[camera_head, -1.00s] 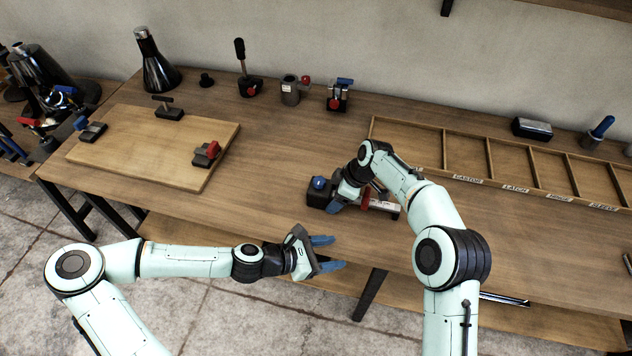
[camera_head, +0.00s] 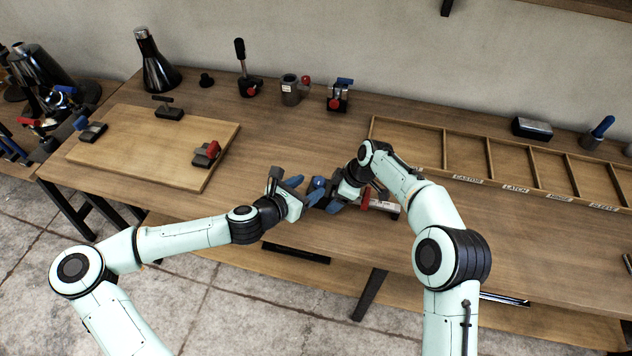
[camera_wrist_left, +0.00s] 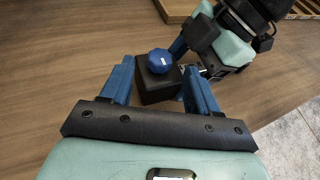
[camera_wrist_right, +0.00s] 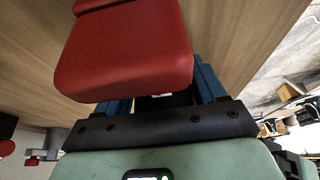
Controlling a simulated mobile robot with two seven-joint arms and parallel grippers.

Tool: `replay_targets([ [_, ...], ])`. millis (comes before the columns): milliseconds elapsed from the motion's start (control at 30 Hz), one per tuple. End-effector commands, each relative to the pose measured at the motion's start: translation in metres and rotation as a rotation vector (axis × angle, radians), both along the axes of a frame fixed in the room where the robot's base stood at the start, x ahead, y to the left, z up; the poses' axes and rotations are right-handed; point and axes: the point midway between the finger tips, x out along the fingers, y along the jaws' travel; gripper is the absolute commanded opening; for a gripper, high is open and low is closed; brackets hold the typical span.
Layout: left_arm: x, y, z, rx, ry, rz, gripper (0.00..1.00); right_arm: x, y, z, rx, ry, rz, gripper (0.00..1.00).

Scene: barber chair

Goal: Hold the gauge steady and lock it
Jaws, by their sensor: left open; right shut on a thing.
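The gauge shows in the head view as a dark block with a blue knob (camera_head: 318,183) at its left end. A red part (camera_head: 365,198) and a pale labelled piece (camera_head: 386,206) are on its right. My right gripper (camera_head: 336,203) is shut on the gauge; in the right wrist view a large red part (camera_wrist_right: 130,50) hides most of the fingers. My left gripper (camera_head: 305,191) is open. In the left wrist view its blue fingers stand on either side of the dark block (camera_wrist_left: 157,88) with the blue knob (camera_wrist_left: 160,61); I cannot tell whether they touch it.
The gauge is near the front edge of the wooden bench (camera_head: 250,185). A divided wooden tray (camera_head: 443,150) lies behind my right arm. A board (camera_head: 150,148) with clamps is at left. A black flask (camera_head: 158,70) and several small tools stand along the back.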

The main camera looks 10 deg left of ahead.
Motion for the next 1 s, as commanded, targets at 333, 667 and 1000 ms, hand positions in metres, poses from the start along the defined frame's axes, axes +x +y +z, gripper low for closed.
replay_targets([
  [333,0.034,-0.018,-0.016,0.000,0.000,-0.001,0.61,0.001,0.000,0.001,0.002,-0.002,-0.001,0.18],
  [667,0.036,-0.018,-0.017,0.002,0.000,-0.002,0.54,0.001,0.000,0.001,0.002,-0.002,-0.001,0.18],
  [1000,0.036,-0.018,-0.017,0.002,0.000,-0.005,0.05,0.001,0.000,0.002,0.002,-0.002,-0.001,0.18],
])
